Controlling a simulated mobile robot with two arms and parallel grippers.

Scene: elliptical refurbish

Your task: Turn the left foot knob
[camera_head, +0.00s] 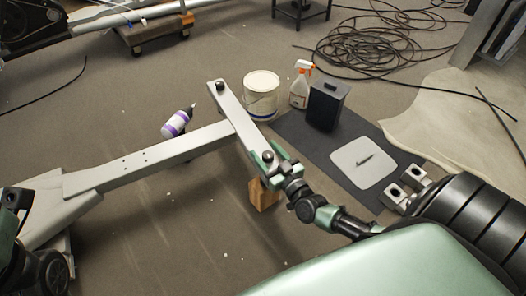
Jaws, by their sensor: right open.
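A pale metal crossbar (238,115) of the elliptical frame lies slantwise near the middle of the view. It has a dark round foot knob (267,157) at its near end and another dark foot knob (220,86) at its far end. My right gripper (272,158) is at the near end of the bar, with its green fingers open around the near knob. Whether the fingers touch the knob cannot be told. A wooden block (263,194) stands below this end, partly hidden by the gripper. My left gripper is not clearly visible.
A white bucket (261,95), a spray bottle (301,84) and a black box (327,105) stand beyond the bar. A dark mat (306,146) bears a pale square plate (362,162). A purple-and-white bottle (177,123) lies near the long beam (150,160). Coiled cables (385,45) lie behind.

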